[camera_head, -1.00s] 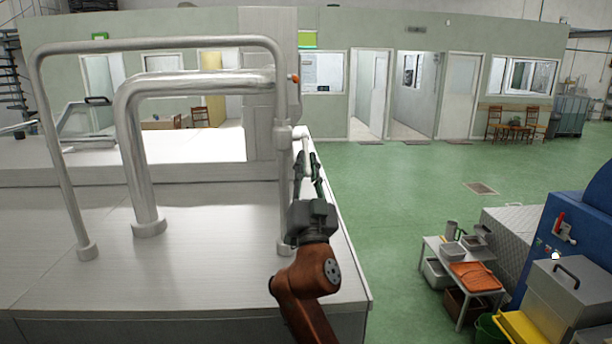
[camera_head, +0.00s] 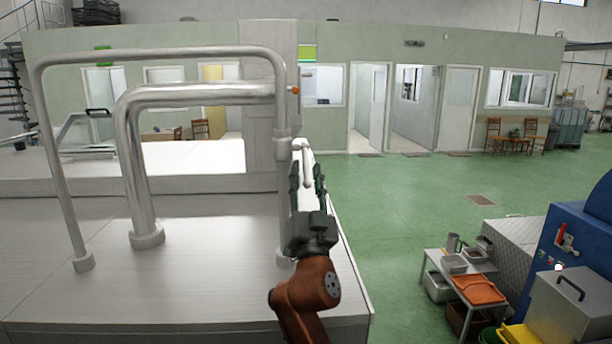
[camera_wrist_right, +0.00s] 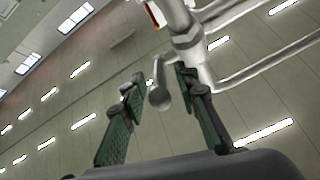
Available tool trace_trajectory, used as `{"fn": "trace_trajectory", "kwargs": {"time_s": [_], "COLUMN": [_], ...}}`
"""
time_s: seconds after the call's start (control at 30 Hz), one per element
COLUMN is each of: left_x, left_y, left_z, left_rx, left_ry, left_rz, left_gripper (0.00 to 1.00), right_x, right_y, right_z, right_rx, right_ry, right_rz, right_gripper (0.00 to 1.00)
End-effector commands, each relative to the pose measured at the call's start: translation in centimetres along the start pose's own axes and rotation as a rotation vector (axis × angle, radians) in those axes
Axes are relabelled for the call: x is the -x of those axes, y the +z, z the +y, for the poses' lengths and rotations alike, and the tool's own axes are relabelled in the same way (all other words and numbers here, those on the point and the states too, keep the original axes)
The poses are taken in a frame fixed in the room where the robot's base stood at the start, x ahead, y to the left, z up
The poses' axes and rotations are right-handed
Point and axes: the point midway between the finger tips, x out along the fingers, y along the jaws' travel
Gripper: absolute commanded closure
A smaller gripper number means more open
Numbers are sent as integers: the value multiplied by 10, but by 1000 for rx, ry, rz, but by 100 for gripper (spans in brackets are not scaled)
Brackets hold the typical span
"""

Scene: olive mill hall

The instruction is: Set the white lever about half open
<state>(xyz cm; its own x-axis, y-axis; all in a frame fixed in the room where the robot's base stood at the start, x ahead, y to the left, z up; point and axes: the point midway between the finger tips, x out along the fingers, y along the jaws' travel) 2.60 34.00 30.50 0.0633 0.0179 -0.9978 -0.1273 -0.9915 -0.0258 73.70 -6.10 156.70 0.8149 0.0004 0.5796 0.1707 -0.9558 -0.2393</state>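The white lever (camera_head: 306,172) hangs from a valve on the upright steel pipe, near the right edge of the steel machine top. In the right wrist view its rounded end (camera_wrist_right: 160,97) shows between my finger pads. My right gripper (camera_head: 306,182) points up at the lever from below, with one finger on each side. Its fingers (camera_wrist_right: 160,88) are open in the right wrist view, and a gap shows between the lever end and the pads. Whether either finger touches the lever I cannot tell. My left gripper is not in view.
A bent thick pipe (camera_head: 135,170) and a thin pipe frame (camera_head: 60,150) stand on the steel top (camera_head: 190,270) to the left. A small table (camera_head: 437,262) with trays and a blue machine (camera_head: 575,230) stand at the right. Green floor between is clear.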

Motion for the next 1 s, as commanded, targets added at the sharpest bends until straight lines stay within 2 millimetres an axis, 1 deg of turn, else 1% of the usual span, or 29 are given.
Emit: {"fn": "trace_trajectory", "kwargs": {"time_s": [0.17,0.27,0.37,0.6,0.7,0.83,1.0], "left_x": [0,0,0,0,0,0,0], "left_y": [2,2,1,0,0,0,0], "left_z": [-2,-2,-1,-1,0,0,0], "left_rx": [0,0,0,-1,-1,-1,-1], "left_ry": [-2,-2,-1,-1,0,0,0], "left_rz": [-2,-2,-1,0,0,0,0], "left_gripper": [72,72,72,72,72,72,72], "right_x": [2,10,26,77,94,111,120], "right_y": [0,0,0,1,1,1,0], "right_z": [0,0,0,1,0,0,0], "right_rx": [0,-2,-5,-6,-4,-2,0], "right_ry": [0,-1,1,1,1,0,1], "right_rz": [1,1,0,-1,-2,-2,0], "right_gripper": [72,72,72,72,72,72,72]}}
